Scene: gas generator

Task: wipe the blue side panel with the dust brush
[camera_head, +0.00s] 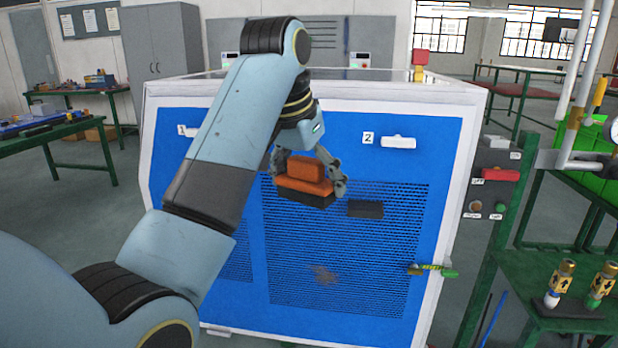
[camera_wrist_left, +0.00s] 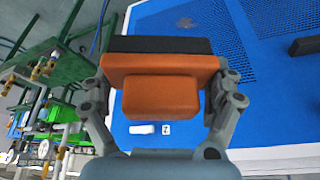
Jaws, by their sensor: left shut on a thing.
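The blue side panel (camera_head: 345,135) faces me on a white-framed cabinet and carries dark perforated grilles. A brownish smudge (camera_head: 325,275) shows low on its right grille, and in the left wrist view the smudge (camera_wrist_left: 185,22) is near the top. My left gripper (camera_head: 308,182) is shut on the dust brush (camera_head: 305,172), an orange block with a dark underside. The brush (camera_wrist_left: 160,95) fills the middle of the left wrist view. It is in front of the panel's upper middle; I cannot tell whether it touches. My right gripper is not in view.
A small dark block (camera_head: 365,209) is on the panel right of the brush. White handles (camera_head: 398,142) sit along the panel's top, and a yellow-green latch (camera_head: 432,269) is at lower right. A green stand with a control box (camera_head: 490,185) stands close on the right.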

